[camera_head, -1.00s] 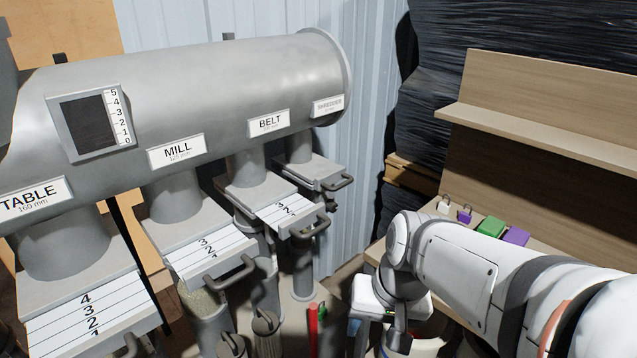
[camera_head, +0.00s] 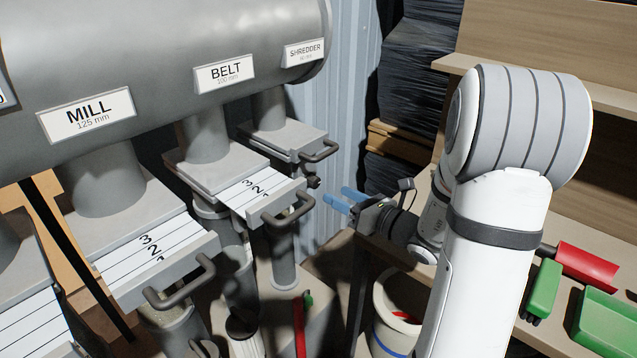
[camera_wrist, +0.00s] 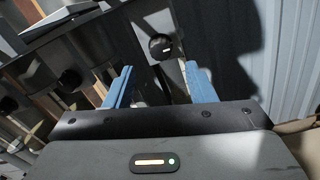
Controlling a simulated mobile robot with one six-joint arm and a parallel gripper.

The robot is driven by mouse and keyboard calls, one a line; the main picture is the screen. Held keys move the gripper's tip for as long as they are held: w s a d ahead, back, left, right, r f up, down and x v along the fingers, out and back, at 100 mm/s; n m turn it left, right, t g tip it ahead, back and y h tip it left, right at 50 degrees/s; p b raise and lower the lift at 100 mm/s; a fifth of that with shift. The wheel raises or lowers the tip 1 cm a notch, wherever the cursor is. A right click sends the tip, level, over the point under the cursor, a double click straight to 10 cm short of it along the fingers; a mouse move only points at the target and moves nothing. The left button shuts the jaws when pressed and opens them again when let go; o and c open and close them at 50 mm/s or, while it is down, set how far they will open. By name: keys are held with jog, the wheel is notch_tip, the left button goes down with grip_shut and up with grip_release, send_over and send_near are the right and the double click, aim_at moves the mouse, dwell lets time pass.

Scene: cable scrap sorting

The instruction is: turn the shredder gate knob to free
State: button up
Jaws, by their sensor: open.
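The shredder gate (camera_head: 285,137) is a grey plate with a dark handle, under the SHREDDER label (camera_head: 304,52). Its small dark knob (camera_head: 313,182) shows below the handle at the gate's right side. My gripper (camera_head: 336,197) is open, with two blue fingers pointing left at the knob and a small gap before it. In the wrist view a round black knob (camera_wrist: 160,45) with a pale mark sits ahead, between the lines of the open fingers (camera_wrist: 159,72). Nothing is between the fingers. I cannot read which setting the mark shows.
The belt gate (camera_head: 258,192) and its handle stand just left of the shredder gate. Another dark knob (camera_wrist: 69,79) shows at left in the wrist view. Corrugated wall (camera_head: 330,120) lies behind. A white bucket (camera_head: 397,315) stands below my arm.

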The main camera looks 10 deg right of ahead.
aim_at(318, 183)
jog(key=x, duration=0.7)
jog(key=shift+w+a, duration=0.1)
jog(key=shift+w, duration=0.1)
jog(key=shift+c, duration=0.4)
jog(key=c, duration=0.9)
